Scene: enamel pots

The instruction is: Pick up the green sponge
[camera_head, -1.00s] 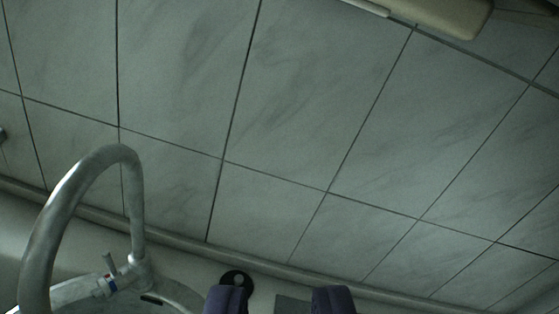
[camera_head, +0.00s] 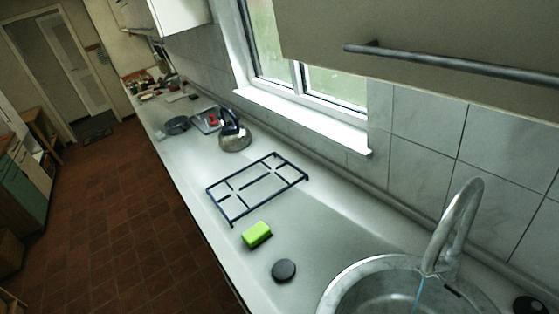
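The green sponge (camera_head: 257,234) lies on the pale countertop (camera_head: 205,165), close to the counter's front edge. It is a small bright green block with a darker side. It sits between a dark wire rack and a round dark disc, apart from both. My gripper is not visible in the current view, so its place relative to the sponge cannot be seen.
The dark wire rack (camera_head: 227,189) lies just beyond the sponge, and the dark disc (camera_head: 284,270) nearer. A sink (camera_head: 345,283) with a curved faucet (camera_head: 457,222) is at the lower right. A kettle (camera_head: 234,138) stands farther back. Tiled floor (camera_head: 135,215) lies left of the counter.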

